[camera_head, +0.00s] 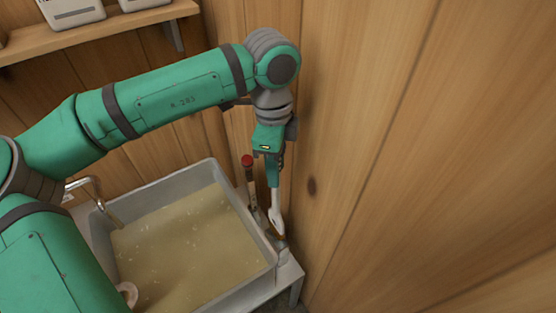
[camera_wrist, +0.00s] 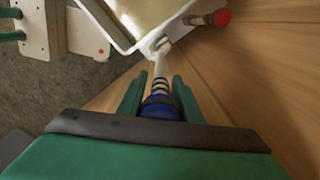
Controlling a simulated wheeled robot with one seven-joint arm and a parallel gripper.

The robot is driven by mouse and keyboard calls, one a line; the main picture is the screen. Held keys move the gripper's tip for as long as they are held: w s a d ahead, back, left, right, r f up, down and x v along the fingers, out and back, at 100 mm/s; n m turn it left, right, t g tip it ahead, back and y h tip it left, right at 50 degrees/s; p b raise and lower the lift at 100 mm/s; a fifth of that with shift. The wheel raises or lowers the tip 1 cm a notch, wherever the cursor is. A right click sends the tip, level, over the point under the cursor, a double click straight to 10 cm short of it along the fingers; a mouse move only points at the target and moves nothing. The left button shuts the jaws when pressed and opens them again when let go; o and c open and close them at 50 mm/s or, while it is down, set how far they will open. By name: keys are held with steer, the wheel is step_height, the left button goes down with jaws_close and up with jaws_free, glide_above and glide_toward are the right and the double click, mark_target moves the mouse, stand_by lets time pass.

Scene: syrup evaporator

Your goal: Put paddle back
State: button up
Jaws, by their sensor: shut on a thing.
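The paddle (camera_head: 276,212) hangs at the right side of the evaporator pan, close to the wooden wall. In the wrist view the paddle (camera_wrist: 160,68) shows a blue grip, dark and light bands and a pale shaft. My gripper (camera_head: 273,184) points down and is shut on its handle; it also shows in the wrist view (camera_wrist: 158,98). The paddle's far end is at the pan's right rim, near a small grey bracket (camera_head: 281,244). I cannot tell whether it rests in the bracket or only overlaps it.
The grey pan (camera_head: 152,187) holds cloudy yellowish liquid. A red-knobbed rod (camera_head: 247,161) stands at its right rim, just left of the paddle. A tap (camera_head: 94,188) is at the left. The wall (camera_head: 370,130) is close on the right. A shelf (camera_head: 110,28) is at upper left.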

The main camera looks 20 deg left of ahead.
stand_by(0.3)
glide_above(276, 211)
steer(key=w, duration=0.1)
steer(key=shift+w+a+f, duration=0.1)
steer(key=shift+f, duration=5.6)
steer(key=shift+f, duration=3.3)
steer(key=shift+a+f, duration=0.1)
steer(key=shift+f, duration=0.2)
